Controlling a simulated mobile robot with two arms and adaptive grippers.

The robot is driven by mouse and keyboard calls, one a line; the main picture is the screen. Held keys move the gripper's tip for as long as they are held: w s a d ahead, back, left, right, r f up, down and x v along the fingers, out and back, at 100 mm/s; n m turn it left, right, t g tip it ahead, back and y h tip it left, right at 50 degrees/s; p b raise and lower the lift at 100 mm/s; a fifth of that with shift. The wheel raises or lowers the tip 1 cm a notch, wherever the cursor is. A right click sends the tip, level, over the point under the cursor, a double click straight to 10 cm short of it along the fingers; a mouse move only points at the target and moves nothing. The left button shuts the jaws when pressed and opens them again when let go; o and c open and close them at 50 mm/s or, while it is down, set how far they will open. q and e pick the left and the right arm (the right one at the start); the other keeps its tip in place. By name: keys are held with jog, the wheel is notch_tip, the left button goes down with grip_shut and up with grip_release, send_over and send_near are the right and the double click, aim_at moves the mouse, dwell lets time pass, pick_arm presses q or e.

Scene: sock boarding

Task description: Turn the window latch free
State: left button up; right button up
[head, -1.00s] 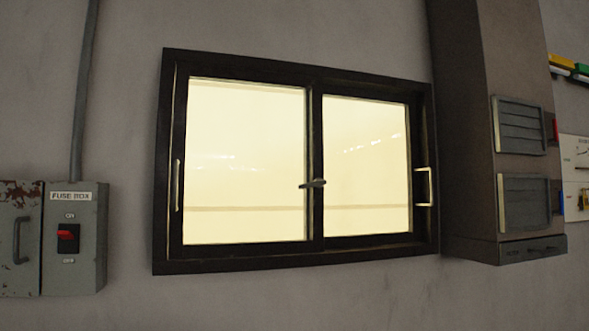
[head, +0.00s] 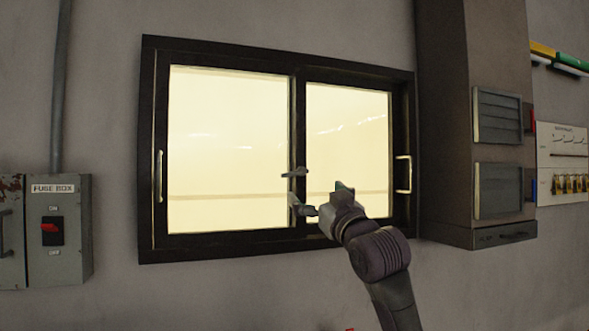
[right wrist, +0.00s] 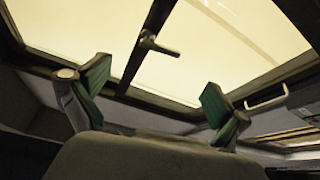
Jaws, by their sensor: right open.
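The window (head: 277,150) has a dark frame and two bright panes. Its small latch (head: 294,172) sits on the middle upright and lies roughly level in the head view. My right gripper (head: 318,198) is just below the latch and a little to its right, open and empty. In the right wrist view the latch (right wrist: 158,45) shows beyond and between the two spread green-padded fingers (right wrist: 155,85), apart from both. My left gripper is in neither view.
A pull handle (head: 403,174) is on the window's right side and another (head: 160,176) on its left. A fuse box (head: 75,235) with a red switch hangs at left. A tall grey cabinet (head: 450,130) juts out at right.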

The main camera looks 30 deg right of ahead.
aim_at(295, 173)
jog(key=p+x, duration=0.5)
jog(key=x, duration=0.5)
jog(key=shift+a+r, duration=0.1)
jog(key=shift+r, duration=0.1)
jog(key=shift+w, duration=0.55)
jog(key=shift+s, duration=0.1)
jog(key=c, duration=1.1)
jog(key=shift+m, duration=0.7)
jog(key=shift+r+m+h, duration=0.3)
jog(key=shift+m+h, duration=0.6)
jog(key=shift+m, duration=0.3)
